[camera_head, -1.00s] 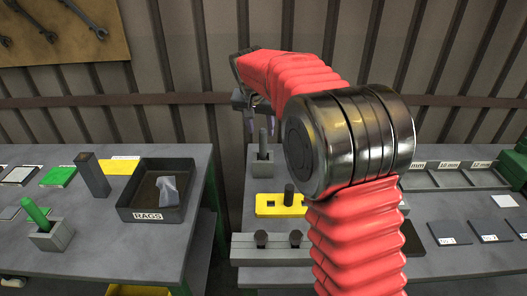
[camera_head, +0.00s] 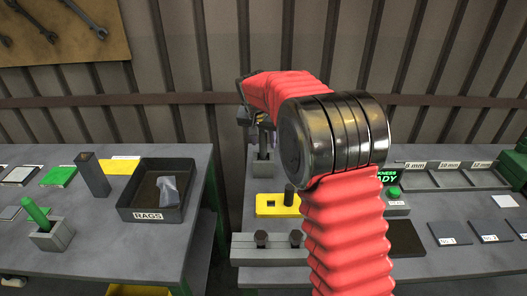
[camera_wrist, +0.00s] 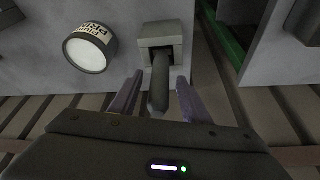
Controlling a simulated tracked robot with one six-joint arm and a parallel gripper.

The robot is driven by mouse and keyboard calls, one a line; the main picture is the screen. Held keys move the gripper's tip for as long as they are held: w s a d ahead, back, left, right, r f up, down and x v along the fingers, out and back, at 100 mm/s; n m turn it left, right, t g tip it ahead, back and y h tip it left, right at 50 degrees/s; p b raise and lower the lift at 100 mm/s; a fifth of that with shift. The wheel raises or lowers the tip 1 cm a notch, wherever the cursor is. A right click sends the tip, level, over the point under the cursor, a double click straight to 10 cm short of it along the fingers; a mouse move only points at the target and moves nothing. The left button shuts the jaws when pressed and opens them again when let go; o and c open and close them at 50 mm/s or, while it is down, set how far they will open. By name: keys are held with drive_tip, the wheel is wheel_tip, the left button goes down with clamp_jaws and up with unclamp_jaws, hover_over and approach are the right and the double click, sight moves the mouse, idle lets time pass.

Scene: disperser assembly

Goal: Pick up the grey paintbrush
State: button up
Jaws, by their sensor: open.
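The grey paintbrush (camera_head: 264,145) stands upright in a small grey block holder (camera_head: 263,168) at the back left of the right-hand table. In the wrist view the paintbrush (camera_wrist: 158,88) sticks out of the square holder (camera_wrist: 161,38) towards my gripper. My gripper (camera_wrist: 156,84) is open, with one finger on each side of the handle and visible gaps between. In the head view my gripper (camera_head: 258,122) is at the upper part of the brush, partly hidden by my arm. The brush's lower end is hidden inside the holder.
A yellow block (camera_head: 268,207) with a dark peg and a grey rack (camera_head: 262,256) stand in front of the holder. A round labelled container (camera_wrist: 89,50) is beside the holder. The left table bears a rags tray (camera_head: 150,214) and a green brush (camera_head: 36,212) in its holder.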

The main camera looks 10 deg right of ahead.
drive_tip(key=shift+x, duration=1.9)
drive_tip(key=shift+s, duration=0.1)
drive_tip(key=shift+c, duration=0.5)
clamp_jaws()
drive_tip(key=shift+r, duration=0.1)
wheel_tip(320, 180, up, 10)
hover_over(264, 145)
drive_tip(key=w, duration=0.3)
drive_tip(key=shift+s+d, duration=0.15)
drive_tip(key=shift+d, duration=0.2)
